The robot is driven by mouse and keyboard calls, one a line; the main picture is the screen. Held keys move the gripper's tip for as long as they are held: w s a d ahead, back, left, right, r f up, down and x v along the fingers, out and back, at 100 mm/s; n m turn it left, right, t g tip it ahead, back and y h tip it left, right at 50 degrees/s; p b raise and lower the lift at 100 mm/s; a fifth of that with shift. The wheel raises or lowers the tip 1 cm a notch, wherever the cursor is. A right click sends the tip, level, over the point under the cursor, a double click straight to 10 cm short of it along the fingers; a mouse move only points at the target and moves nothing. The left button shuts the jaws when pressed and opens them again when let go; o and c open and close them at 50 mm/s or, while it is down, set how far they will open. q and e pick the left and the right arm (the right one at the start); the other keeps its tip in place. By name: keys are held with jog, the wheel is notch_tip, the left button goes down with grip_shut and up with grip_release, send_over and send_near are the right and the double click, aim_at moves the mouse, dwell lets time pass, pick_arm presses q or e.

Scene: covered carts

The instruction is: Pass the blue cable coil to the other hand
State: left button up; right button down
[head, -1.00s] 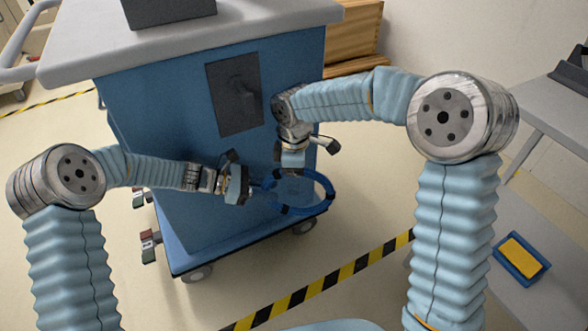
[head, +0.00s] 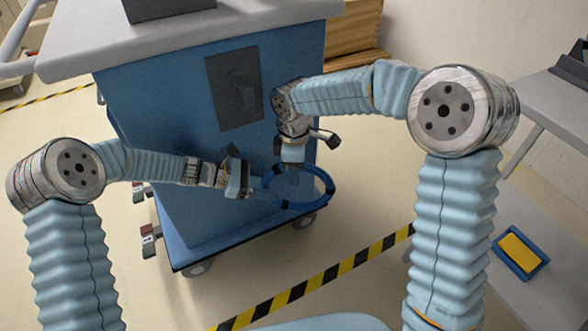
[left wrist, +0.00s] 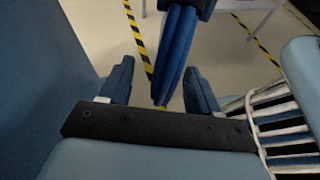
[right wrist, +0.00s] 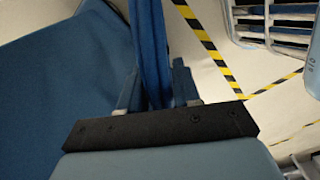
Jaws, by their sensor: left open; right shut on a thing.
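The blue cable coil (head: 328,183) is a ring with dark bands, held in the air in front of the blue cart. In the right wrist view the coil (right wrist: 153,50) runs up from between the closed fingers (right wrist: 157,88). My left gripper (head: 262,187) is open at the coil's left side. In the left wrist view the coil (left wrist: 176,55) lies between the spread fingers (left wrist: 158,88), with a gap on each side. The exact fingertip contact is hidden in the head view.
The blue cart (head: 165,130) with a grey top (head: 100,45) stands close behind both grippers. A yellow-black floor stripe (head: 330,290) runs in front of it. A grey table (head: 545,120) and a blue-yellow tray (head: 520,252) are at the right.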

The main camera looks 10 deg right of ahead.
pick_arm(q)
notch_tip(320, 180, up, 9)
jog(key=shift+r, duration=0.15)
jog(key=shift+a+r, duration=0.1)
jog(key=s+a+f+m+y, duration=0.3)
jog(key=s+a+f, duration=0.15)
jog(key=f, duration=0.55)
jog(key=s+a+f+m+y, duration=0.2)
jog(key=s+a+f+y, duration=0.3)
jog(key=f, duration=0.6)
jog(key=s+a+f+m+t, duration=0.1)
jog(key=s+a+f+m, duration=0.1)
jog(key=s+f+m, duration=0.2)
jog(key=s+a+f+m+y, duration=0.1)
jog(key=s+a+f+m, duration=0.2)
jog(key=s, duration=0.6)
notch_tip(320, 180, down, 3)
jog(key=m, duration=0.2)
jog(key=shift+a+r+m+t, duration=0.15)
jog(key=shift+a+m+t, duration=0.15)
jog(key=shift+t, duration=0.1)
jog(key=shift+s, duration=0.1)
